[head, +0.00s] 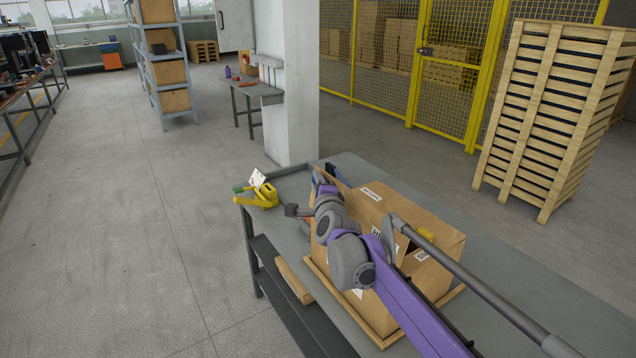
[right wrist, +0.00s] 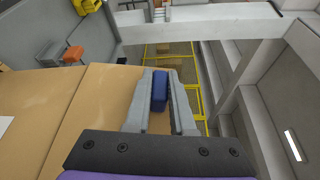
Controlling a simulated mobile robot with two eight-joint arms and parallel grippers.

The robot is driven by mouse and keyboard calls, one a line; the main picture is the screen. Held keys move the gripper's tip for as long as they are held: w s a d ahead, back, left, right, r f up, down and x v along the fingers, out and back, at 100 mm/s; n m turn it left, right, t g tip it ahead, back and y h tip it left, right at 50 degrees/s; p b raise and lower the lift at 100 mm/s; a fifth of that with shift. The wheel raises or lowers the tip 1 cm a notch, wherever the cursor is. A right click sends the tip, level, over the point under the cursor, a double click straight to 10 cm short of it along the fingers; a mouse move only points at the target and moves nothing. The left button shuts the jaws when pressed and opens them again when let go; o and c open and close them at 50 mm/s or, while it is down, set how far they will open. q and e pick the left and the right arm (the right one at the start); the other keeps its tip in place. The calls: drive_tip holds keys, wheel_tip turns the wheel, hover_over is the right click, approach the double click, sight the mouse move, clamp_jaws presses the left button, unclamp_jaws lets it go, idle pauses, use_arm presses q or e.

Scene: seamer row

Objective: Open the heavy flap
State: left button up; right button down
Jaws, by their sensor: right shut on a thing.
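A brown cardboard box (head: 440,227) with white labels stands on a wooden board on the grey bench. Its top (head: 366,203) is partly hidden by my right arm. A narrow brown flap edge (head: 342,179) shows at the far end, beside a small blue piece (head: 332,171). My right gripper (head: 326,180) is at that far end. In the right wrist view its grey fingers (right wrist: 163,88) are shut on the blue piece (right wrist: 160,92), at the edge of the brown cardboard (right wrist: 105,105). How the blue piece joins the flap is hidden. My left gripper does not show.
A yellow tape dispenser (head: 262,196) lies at the bench's far left corner. The bench (head: 520,290) is clear right of the box. A white pillar (head: 290,90) stands behind the bench. A tall pallet stack (head: 545,110) and yellow mesh fence (head: 450,90) are beyond.

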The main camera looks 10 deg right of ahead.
drive_tip(key=shift+a, duration=0.1)
idle(0.4)
drive_tip(key=c, duration=0.8)
unclamp_jaws()
drive_tip(key=shift+o, duration=0.2)
drive_tip(key=s, duration=1.1)
drive_tip(key=shift+a+r, duration=0.25)
drive_tip(key=shift+r, duration=0.05)
